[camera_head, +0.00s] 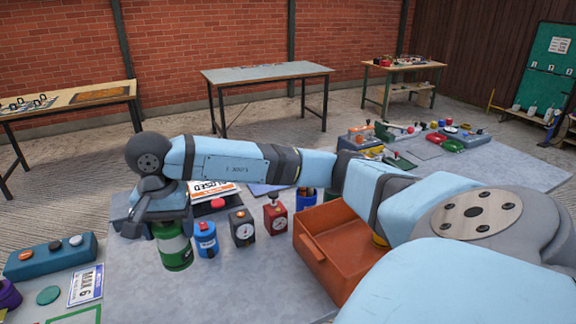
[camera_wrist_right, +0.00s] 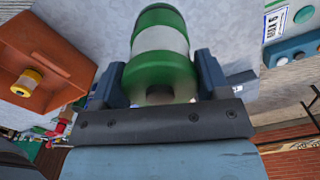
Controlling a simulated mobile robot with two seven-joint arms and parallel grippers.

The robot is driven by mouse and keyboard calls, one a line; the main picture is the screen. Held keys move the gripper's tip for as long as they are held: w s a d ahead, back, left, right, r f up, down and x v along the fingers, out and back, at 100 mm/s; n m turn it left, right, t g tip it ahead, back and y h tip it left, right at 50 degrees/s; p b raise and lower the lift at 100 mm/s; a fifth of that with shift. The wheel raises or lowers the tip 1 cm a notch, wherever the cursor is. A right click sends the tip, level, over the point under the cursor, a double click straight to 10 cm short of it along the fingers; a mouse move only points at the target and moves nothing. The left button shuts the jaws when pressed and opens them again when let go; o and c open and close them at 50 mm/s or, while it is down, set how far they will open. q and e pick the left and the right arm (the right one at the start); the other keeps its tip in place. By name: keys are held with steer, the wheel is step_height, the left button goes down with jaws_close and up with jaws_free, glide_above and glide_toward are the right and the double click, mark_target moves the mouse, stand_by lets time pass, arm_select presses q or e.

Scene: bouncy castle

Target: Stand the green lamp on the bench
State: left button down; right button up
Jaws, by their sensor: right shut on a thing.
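The green lamp (camera_head: 175,252) is a green cylinder with a pale band around its middle. It hangs roughly upright under my right gripper (camera_head: 165,222), over the left part of the grey bench top (camera_head: 220,290). In the right wrist view the lamp (camera_wrist_right: 161,42) sits between the two fingers of the gripper (camera_wrist_right: 160,90), which are shut on it. The gripper hides the lamp's top in the head view. I cannot tell whether its base touches the bench. My left gripper is not in view.
A blue can (camera_head: 206,240), a dark gauge box (camera_head: 242,228) and a red gauge box (camera_head: 275,216) stand just right of the lamp. An orange bin (camera_head: 345,250) lies farther right. A teal button box (camera_head: 50,257) is at left. Bare bench top lies in front.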

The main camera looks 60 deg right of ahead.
steer(key=shift+s+d+r+m+b, duration=0.1)
steer(key=shift+s+d+m+b, duration=0.25)
steer(key=shift+s+d+m, duration=0.5)
steer(key=shift+a+r+m, duration=0.1)
steer(key=shift+a+m, duration=0.05)
steer(key=shift+m, duration=0.2)
steer(key=shift+f, duration=10)
steer(key=shift+f+b, duration=0.1)
steer(key=shift+b, duration=0.2)
steer(key=o, duration=0.7)
steer(key=shift+f, duration=0.1)
steer(key=o, duration=0.4)
steer(key=shift+o, duration=0.2)
